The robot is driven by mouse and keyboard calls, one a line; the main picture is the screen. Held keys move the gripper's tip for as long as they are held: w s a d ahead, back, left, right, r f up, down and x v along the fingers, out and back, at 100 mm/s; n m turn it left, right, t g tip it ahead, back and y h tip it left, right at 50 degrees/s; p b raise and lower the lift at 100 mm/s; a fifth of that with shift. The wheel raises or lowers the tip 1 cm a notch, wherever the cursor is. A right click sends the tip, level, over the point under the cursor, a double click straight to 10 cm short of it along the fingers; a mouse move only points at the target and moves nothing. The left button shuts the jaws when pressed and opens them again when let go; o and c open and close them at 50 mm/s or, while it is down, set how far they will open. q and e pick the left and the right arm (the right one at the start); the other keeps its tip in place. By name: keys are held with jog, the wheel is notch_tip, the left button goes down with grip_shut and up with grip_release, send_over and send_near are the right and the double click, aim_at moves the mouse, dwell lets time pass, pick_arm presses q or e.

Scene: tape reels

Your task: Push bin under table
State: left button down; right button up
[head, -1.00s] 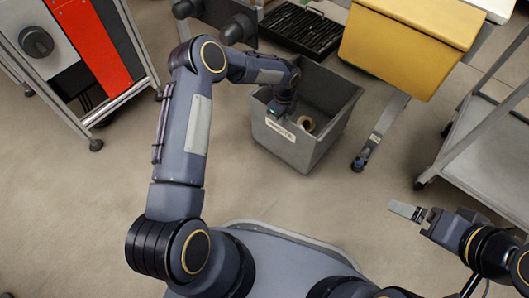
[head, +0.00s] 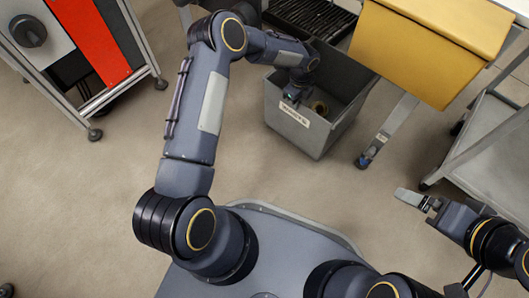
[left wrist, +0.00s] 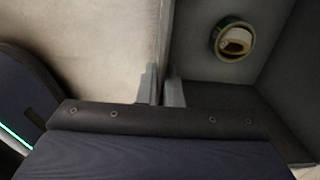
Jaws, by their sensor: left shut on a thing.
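The grey bin (head: 320,139) stands on the floor ahead, its white "WASTE" label facing me. A tape reel lies inside it, at the bottom (head: 320,107). The table with a yellow top (head: 430,45) is just right of and behind the bin; the table top overlaps the bin's back right corner in the head view. My left gripper (head: 291,98) is shut on the bin's near wall. In the left wrist view its two fingers (left wrist: 160,88) straddle the wall (left wrist: 166,45), with the reel (left wrist: 233,40) inside. My right gripper (head: 411,198) hangs over the floor, empty; its finger gap is unclear.
A table leg with a caster (head: 367,157) stands close to the bin's right. A grey cart (head: 490,140) is at the right and a red-panelled cabinet (head: 88,40) at the left. A black ribbed tray (head: 315,18) lies behind the bin. Floor left of the bin is clear.

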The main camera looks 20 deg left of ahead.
pick_arm(q)
jog(key=w+d, duration=0.3)
jog(key=w, duration=0.6)
jog(key=shift+w+b, duration=0.2)
jog(key=shift+b, duration=0.1)
dwell(0.3)
jog(key=c, duration=0.8)
grip_release()
jog(key=shift+r, duration=0.1)
